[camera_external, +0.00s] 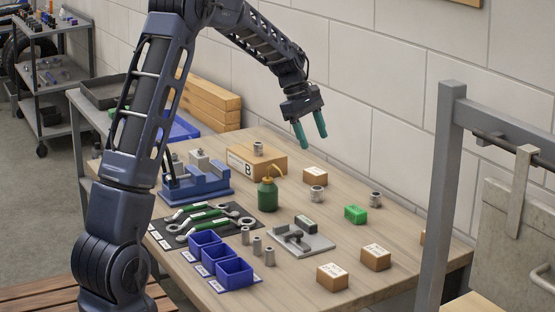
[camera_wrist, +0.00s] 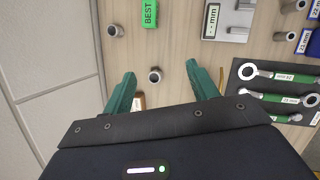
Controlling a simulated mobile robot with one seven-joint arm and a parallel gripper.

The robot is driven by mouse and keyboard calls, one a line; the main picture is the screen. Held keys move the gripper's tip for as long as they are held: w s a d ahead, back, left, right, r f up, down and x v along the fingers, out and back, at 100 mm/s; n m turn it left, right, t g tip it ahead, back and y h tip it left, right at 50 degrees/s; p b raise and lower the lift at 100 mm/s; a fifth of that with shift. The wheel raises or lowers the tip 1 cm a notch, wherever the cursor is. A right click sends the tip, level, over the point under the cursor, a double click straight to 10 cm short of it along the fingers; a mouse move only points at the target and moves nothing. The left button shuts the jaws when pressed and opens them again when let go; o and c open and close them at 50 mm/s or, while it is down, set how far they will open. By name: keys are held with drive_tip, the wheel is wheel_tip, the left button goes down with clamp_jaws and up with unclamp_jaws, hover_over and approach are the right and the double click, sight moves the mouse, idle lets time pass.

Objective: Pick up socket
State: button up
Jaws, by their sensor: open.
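My gripper (camera_external: 311,141) is open, with teal fingers pointing down above the workbench, and nothing is between them. In the wrist view the gripper (camera_wrist: 160,69) has a silver socket (camera_wrist: 155,76) showing between its fingertips, below them on the wood. This looks like the socket (camera_external: 317,193) on the bench beneath my gripper in the external view. Another socket (camera_external: 375,199) stands further right; it also shows in the wrist view (camera_wrist: 115,30). One socket (camera_external: 258,148) sits on the cardboard box marked B (camera_external: 268,163). Small sockets (camera_external: 257,246) stand in a row beside the blue bins.
Near the socket are a green block (camera_external: 355,214), a small brown box (camera_external: 315,176) and a green oil can (camera_external: 267,194). A grey fixture plate (camera_external: 302,241), blue bins (camera_external: 235,273) and wrenches (camera_external: 200,216) lie in front. The block wall (camera_external: 385,95) runs behind the bench.

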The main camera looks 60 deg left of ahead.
sight(317, 188)
drive_tip(key=w+a+f+n, duration=0.1)
drive_tip(key=a+f, duration=0.1)
drive_tip(key=f, duration=0.2)
drive_tip(key=w+a+f+n, duration=0.1)
drive_tip(key=w+a+f, duration=0.1)
drive_tip(key=f, duration=0.3)
drive_tip(key=w+a+f+n, duration=0.1)
drive_tip(key=a+f+n, duration=0.1)
drive_tip(key=f, duration=0.3)
drive_tip(key=shift+w+a+f+h, duration=0.2)
drive_tip(key=shift+w+a+h, duration=0.15)
drive_tip(key=shift+a, duration=0.4)
drive_tip(key=shift+d+x, duration=0.1)
drive_tip(key=shift+x, duration=1.25)
drive_tip(key=shift+d+x, duration=0.15)
drive_tip(key=shift+x, duration=1.25)
drive_tip(key=shift+s+r, duration=0.1)
drive_tip(key=shift+s, duration=0.05)
drive_tip(key=c, duration=1.1)
